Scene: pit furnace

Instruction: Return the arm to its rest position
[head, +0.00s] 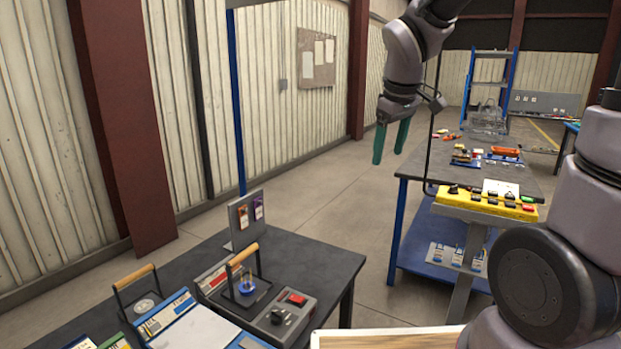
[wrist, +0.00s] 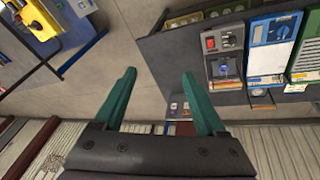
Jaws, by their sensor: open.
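My gripper (head: 391,143) hangs from my raised arm in the upper middle of the head view. Its two green fingers point down and stand apart, with nothing between them. In the wrist view my gripper (wrist: 160,90) also shows open and empty, with bare floor beyond the fingers. It is in the air, clear of the tables.
A dark table (head: 290,257) at the lower left bears a grey device with a red button (head: 296,299) and a blue-and-white panel (head: 190,328).

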